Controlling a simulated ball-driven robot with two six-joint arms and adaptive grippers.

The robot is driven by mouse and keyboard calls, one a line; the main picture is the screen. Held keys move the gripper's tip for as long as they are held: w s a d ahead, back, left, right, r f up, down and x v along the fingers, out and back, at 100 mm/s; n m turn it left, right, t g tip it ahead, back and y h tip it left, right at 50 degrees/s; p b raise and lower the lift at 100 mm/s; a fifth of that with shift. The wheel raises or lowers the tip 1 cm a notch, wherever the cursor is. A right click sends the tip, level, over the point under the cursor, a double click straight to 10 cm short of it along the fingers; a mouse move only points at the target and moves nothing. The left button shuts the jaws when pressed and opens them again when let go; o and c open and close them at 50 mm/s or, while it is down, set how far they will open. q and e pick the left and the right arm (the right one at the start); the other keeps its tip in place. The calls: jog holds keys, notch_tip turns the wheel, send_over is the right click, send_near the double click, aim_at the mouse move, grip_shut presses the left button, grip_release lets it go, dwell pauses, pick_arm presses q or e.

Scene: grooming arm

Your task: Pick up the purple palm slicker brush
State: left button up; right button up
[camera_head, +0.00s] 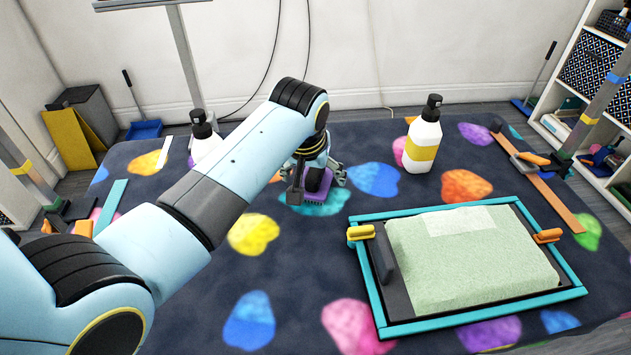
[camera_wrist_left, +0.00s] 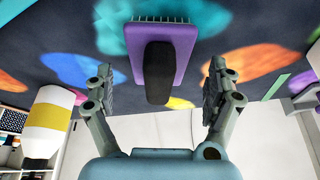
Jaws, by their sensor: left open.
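The purple palm slicker brush (camera_head: 314,187) lies on the dark, colour-spotted table near the back middle, partly hidden by my left gripper. In the left wrist view the brush (camera_wrist_left: 162,52) shows a purple head with pale bristles along one edge and a black handle that points toward the gripper. My left gripper (camera_head: 317,172) is over the brush in the head view. In the wrist view its two fingers (camera_wrist_left: 165,86) are spread wide, one on each side of the black handle, with a gap on both sides. My right gripper is not in view.
A white bottle with a yellow label (camera_head: 423,140) stands right of the gripper. Another bottle (camera_head: 203,138) stands behind my left arm. A teal-framed tray (camera_head: 373,290) with a green towel (camera_head: 470,255) fills the front right.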

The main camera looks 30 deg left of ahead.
pick_arm(q)
jog(key=shift+x, duration=0.85)
jog(key=shift+d, duration=0.1)
jog(key=c, duration=1.4)
jog(key=shift+r, duration=0.1)
jog(key=shift+c, duration=0.2)
